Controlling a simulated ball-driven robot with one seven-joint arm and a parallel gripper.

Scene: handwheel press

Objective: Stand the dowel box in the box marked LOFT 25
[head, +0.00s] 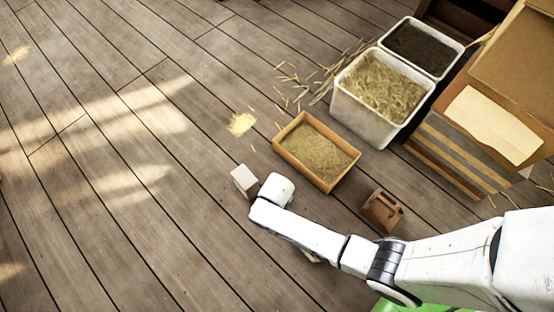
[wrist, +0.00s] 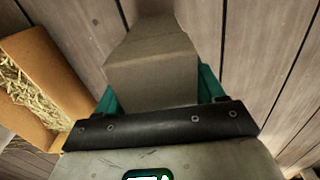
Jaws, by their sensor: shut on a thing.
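A plain grey box (head: 244,181), which I take to be the dowel box, is at the end of my arm in the head view. It fills the space between the teal fingers of my gripper (wrist: 160,88) in the wrist view, where the box (wrist: 150,66) shows as a beige-grey block. My gripper is shut on it. In the head view the fingers are hidden behind my white wrist. I cannot tell whether the box touches the floor. No LOFT 25 marking is readable in either view, so I cannot tell which box bears it.
A shallow wooden tray of straw (head: 347,172) lies just right of the held box. A brown wooden piece (head: 381,211) stands near my forearm. White bins of straw (head: 360,126) and dark matter (head: 458,62), and a large cardboard box (head: 520,65), stand right.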

